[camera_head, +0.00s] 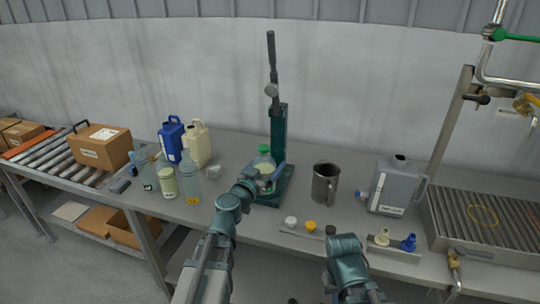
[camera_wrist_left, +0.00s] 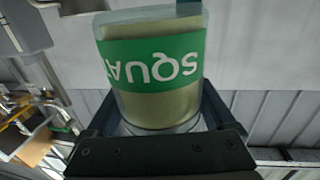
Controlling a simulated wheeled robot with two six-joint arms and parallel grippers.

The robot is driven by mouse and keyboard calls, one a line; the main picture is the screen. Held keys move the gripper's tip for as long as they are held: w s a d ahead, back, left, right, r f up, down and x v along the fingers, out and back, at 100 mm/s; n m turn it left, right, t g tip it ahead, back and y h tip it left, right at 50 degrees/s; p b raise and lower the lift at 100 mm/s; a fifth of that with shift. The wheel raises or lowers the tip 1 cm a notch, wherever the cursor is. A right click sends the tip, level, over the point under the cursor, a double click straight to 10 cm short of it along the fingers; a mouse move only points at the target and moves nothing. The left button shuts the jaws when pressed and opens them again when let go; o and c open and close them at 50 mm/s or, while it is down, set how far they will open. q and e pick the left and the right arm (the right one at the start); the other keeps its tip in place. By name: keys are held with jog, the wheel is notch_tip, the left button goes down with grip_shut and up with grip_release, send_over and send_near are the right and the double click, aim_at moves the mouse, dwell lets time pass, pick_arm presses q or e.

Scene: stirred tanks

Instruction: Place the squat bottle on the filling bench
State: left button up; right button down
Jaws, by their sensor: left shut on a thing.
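The squat bottle (camera_head: 264,161) has a green cap and pale contents. In the left wrist view it (camera_wrist_left: 155,75) shows close up, with a green label reading "SQUAT" upside down. My left gripper (camera_head: 262,178) is shut on it. The bottle is in front of the green lever press (camera_head: 278,140), over or at its base; I cannot tell whether it touches. The filling bench (camera_head: 235,225) is the long grey bench along the wall. My right arm's end (camera_head: 345,246) is low at the bench's front edge; its fingers cannot be made out.
A blue jug (camera_head: 171,140), a cream jug (camera_head: 196,145) and several bottles stand at left. A metal mug (camera_head: 325,183), a grey canister (camera_head: 396,188) and a strip with caps (camera_head: 300,231) are at right. A slatted tray (camera_head: 485,220) is far right, a roller conveyor (camera_head: 60,160) far left.

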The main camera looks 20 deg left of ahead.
aim_at(264, 169)
pick_arm(q)
jog(key=s, duration=0.2)
jog(key=shift+s+d+r, duration=0.2)
jog(key=shift+s+d, duration=0.1)
jog(key=shift+s, duration=0.05)
pick_arm(e)
jog(key=shift+s+d+r, duration=0.15)
jog(key=shift+s, duration=0.2)
pick_arm(q)
jog(key=shift+w, duration=0.15)
